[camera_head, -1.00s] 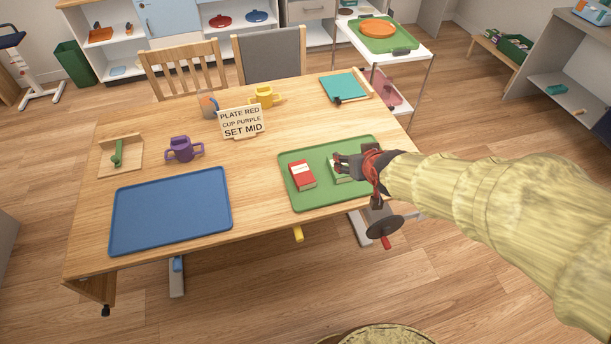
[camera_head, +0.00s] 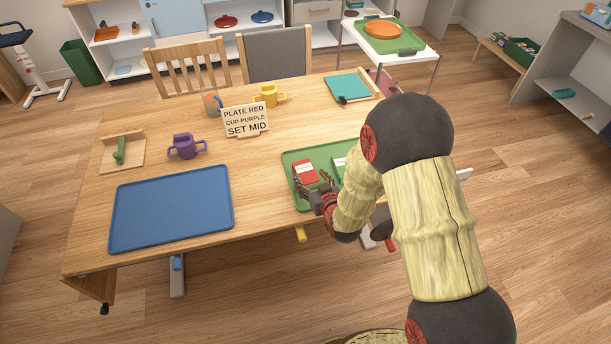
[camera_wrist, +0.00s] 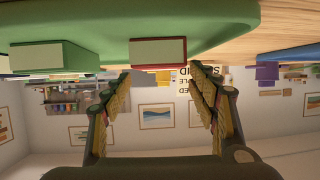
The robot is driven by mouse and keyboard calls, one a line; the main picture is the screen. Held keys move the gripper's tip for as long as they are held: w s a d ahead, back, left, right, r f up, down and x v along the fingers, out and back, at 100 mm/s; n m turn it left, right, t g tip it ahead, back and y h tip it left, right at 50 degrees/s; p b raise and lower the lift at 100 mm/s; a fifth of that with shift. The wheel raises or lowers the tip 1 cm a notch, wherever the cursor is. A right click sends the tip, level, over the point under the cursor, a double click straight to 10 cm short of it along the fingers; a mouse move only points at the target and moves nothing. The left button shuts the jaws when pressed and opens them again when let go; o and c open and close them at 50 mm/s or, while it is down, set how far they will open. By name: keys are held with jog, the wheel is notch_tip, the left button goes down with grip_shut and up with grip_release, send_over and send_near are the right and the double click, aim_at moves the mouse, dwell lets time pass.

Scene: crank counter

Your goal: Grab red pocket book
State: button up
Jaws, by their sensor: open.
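The red pocket book (camera_head: 304,171) lies on the green tray (camera_head: 291,157), toward its left side. My gripper (camera_head: 312,187) is at the tray's front edge, just in front of the book, with its fingers pointing toward it. In the upside-down wrist view, the red book (camera_wrist: 158,51) shows its pale page edge, roughly centred between and beyond the fingertips. My gripper (camera_wrist: 162,76) is open and empty there.
A blue tray (camera_head: 170,208) lies at the front left of the table. A purple cup (camera_head: 184,147), a sign (camera_head: 246,119) and a yellow cup (camera_head: 269,96) stand farther back. A teal board (camera_head: 348,87) is at the far right. The table between the two trays is clear.

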aim_at(306, 171)
jog(key=b+x, duration=0.2)
jog(key=x, duration=0.3)
jog(key=shift+w+f, duration=0.1)
jog(key=shift+f, duration=0.1)
jog(key=shift+r, duration=0.1)
jog(key=c, duration=0.3)
jog(key=c, duration=0.7)
